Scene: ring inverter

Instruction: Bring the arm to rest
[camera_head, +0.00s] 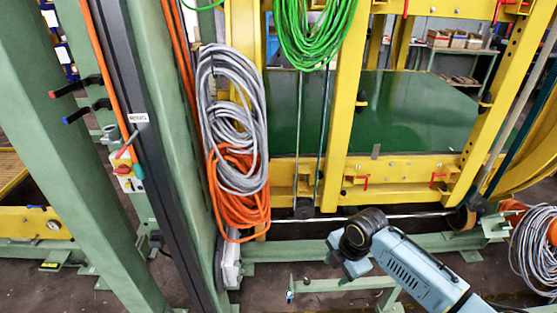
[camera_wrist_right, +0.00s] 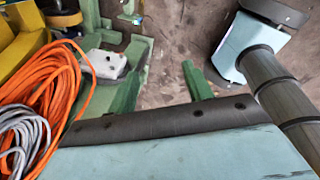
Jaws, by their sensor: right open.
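My right arm (camera_head: 415,270) comes in from the lower right of the head view. It is light blue with a black joint, and its right gripper (camera_head: 350,264) is at the arm's left end. The gripper is open, with nothing seen held in it; its fingers are small and hard to make out. It appears in front of the low green rail, and I cannot tell the gap between them. In the right wrist view, light blue and dark parts fill the bottom and upper right. My left arm and gripper are not in view.
A yellow frame (camera_head: 341,100) with a green panel (camera_head: 400,110) stands behind. Grey cable (camera_head: 230,90) and orange cable (camera_head: 240,185) hang on a green post (camera_head: 165,110). Green cable (camera_head: 315,30) hangs above. A cable coil (camera_head: 535,245) is at right. A low green rail (camera_head: 290,247) crosses the floor.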

